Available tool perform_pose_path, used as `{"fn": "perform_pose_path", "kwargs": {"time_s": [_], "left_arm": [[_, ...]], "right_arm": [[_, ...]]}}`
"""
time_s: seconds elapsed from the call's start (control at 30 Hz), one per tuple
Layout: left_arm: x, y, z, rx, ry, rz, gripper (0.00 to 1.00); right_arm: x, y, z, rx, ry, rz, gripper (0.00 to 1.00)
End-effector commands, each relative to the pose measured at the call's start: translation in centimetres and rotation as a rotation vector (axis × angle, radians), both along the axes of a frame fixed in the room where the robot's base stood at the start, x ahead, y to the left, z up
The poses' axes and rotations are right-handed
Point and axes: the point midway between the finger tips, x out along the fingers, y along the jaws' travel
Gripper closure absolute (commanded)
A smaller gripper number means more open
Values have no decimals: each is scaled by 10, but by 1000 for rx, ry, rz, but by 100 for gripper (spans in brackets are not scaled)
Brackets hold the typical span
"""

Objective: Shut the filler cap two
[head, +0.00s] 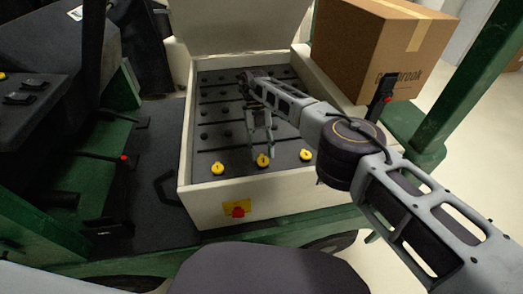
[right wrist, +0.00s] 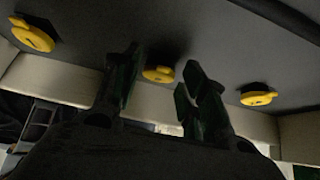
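Three yellow filler caps sit in a row near the front edge of the black panel inside the open cart box: left (head: 217,168), middle (head: 263,161) and right (head: 306,155). All three also show in the right wrist view, with the middle one (right wrist: 158,74) seen between my fingers. No cap carries a readable number, and I cannot tell whether each is shut. My right gripper (head: 262,141) is open and empty, pointing down just behind and above the middle cap. Its two fingers (right wrist: 162,85) stand apart, not visibly touching a cap. My left gripper is out of view.
The cart box has pale walls (head: 186,145) and a raised pale lid (head: 238,25). A red knob on a yellow plate (head: 238,209) is on its front. A cardboard box (head: 380,45) stands behind right. Green posts (head: 480,60) and dark machinery flank the cart.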

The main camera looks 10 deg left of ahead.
Motion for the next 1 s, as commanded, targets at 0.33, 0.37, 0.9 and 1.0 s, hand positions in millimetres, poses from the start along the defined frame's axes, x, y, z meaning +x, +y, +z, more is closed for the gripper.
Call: {"fn": "perform_pose_path", "kwargs": {"time_s": [0.33,0.37,0.9,1.0], "left_arm": [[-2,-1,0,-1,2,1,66],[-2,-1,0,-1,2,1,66],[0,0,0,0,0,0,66],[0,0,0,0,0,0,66]], "right_arm": [[1,0,4,0,-3,-1,57],[2,0,5,0,-4,0,57],[2,-1,35,-1,-5,0,57],[2,-1,44,-1,-6,0,57]]}}
